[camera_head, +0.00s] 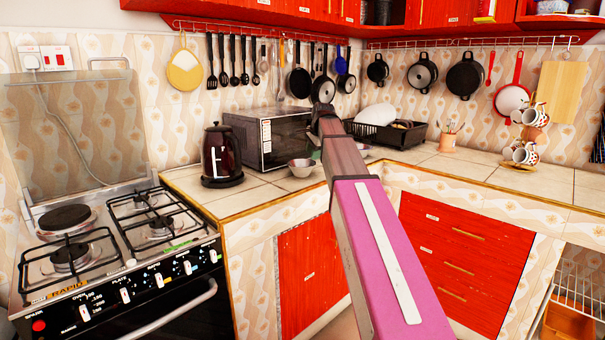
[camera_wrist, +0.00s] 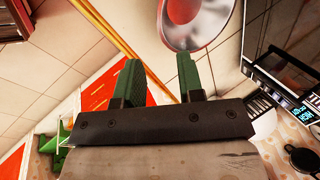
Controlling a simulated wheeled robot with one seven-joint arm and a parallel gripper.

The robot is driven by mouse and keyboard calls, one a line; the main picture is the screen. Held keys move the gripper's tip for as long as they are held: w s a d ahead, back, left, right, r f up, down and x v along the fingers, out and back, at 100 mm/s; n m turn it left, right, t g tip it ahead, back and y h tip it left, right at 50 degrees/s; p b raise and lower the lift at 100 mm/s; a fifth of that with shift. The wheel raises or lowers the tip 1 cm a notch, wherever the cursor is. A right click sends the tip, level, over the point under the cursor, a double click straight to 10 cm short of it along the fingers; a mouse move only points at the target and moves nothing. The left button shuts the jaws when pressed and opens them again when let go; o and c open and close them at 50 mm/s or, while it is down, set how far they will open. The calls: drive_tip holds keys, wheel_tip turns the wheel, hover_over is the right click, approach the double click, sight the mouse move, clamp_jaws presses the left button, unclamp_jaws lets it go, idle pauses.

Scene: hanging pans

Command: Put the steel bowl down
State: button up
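The steel bowl (camera_head: 302,168) sits upright on the tiled counter in front of the microwave. In the wrist view it shows at the top, right of centre (camera_wrist: 197,22), cut off by the frame edge. My gripper (camera_wrist: 158,62) has two green fingers that stand apart with nothing between them. The bowl lies beyond the fingertips, nearest the right finger; whether that finger touches it I cannot tell. In the head view my arm hides most of the gripper.
The microwave (camera_head: 268,135) stands behind the bowl and the dark kettle (camera_head: 221,155) to its left. A black dish rack (camera_head: 385,132) is behind my arm. The stove (camera_head: 115,255) is at left. Bare counter (camera_head: 262,190) lies in front of the bowl.

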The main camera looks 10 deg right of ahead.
sight(301, 169)
drive_tip(key=shift+w+x, duration=0.1)
drive_tip(key=shift+x, duration=1.9)
drive_tip(key=shift+w+x, duration=0.15)
drive_tip(key=shift+x, duration=1.85)
drive_tip(key=shift+a+r, duration=0.15)
drive_tip(key=shift+r, duration=0.05)
clamp_jaws()
